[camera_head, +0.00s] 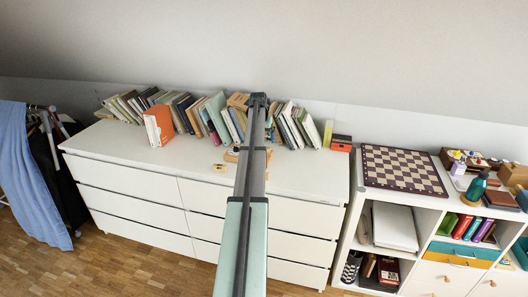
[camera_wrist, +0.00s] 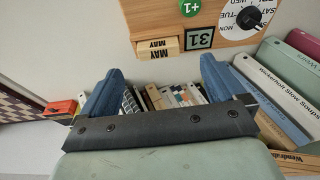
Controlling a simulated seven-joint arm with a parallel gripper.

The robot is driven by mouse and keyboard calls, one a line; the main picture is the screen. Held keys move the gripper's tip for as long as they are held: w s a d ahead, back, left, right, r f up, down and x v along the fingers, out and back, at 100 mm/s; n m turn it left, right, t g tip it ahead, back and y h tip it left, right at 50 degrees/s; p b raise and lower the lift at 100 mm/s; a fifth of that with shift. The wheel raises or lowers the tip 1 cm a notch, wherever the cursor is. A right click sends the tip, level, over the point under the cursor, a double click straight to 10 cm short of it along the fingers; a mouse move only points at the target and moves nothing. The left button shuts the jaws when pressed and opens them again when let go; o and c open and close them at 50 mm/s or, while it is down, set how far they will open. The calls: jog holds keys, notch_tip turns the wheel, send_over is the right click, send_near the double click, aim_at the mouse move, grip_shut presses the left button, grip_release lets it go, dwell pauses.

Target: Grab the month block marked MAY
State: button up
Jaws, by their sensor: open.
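The month block marked MAY (camera_wrist: 158,48) is a small pale wooden block at the top of the wrist view, with its lettering upside down. It sits against the lower left edge of a wooden calendar (camera_wrist: 225,28), beside a dark-framed 31 block (camera_wrist: 199,38). My gripper (camera_wrist: 162,70) is open and empty. Its two blue fingers are spread, with the MAY block just beyond the tips and lying between them across the picture; no contact shows. In the head view my arm crosses the dresser and hides part of the calendar (camera_head: 231,157); the gripper's fingers cannot be made out there.
The calendar stands on a white dresser (camera_head: 120,148) in front of a row of leaning books (camera_head: 290,127). In the wrist view, books (camera_wrist: 265,95) lie close to the right finger. A chessboard (camera_head: 400,168) lies on the shelf unit at right. The dresser's left front is clear.

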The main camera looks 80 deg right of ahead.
jog(key=shift+x, duration=3.1)
jog(key=shift+s+d, duration=0.1)
jog(key=shift+d, duration=0.05)
jog(key=shift+c, duration=0.2)
jog(key=c, duration=1.1)
